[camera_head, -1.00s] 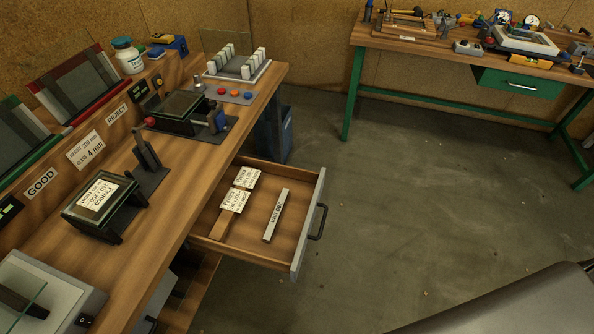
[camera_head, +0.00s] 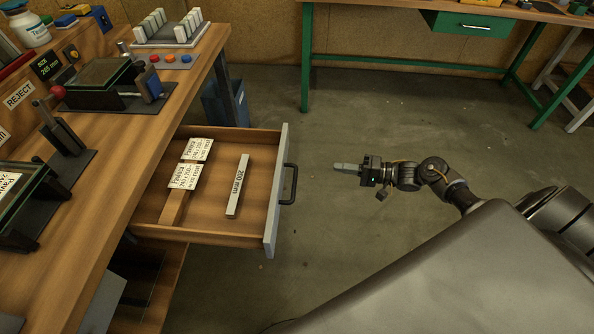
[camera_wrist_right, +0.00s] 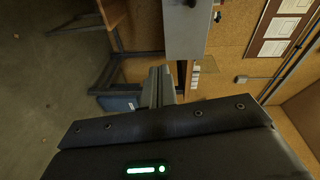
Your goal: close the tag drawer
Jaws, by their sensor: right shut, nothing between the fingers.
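The tag drawer (camera_head: 275,205) stands open, pulled out from under the wooden bench. Its grey front panel carries a dark handle (camera_head: 290,184). Inside lie two paper tags (camera_head: 184,177) beside a wooden strip and a grey bar marked 200 mm (camera_head: 238,185). My right gripper (camera_head: 343,167) is shut and empty, in the air to the right of the handle and apart from it. In the right wrist view its fingers (camera_wrist_right: 158,87) are together, with the grey drawer front (camera_wrist_right: 187,35) ahead of them. My left gripper is not in view.
The workbench (camera_head: 105,170) at the left holds fixtures, a rack of white blocks (camera_head: 168,28) and a white bottle (camera_head: 28,25). A blue bin (camera_head: 225,103) stands behind the drawer. A green-legged bench (camera_head: 306,60) is at the back. The floor between is clear.

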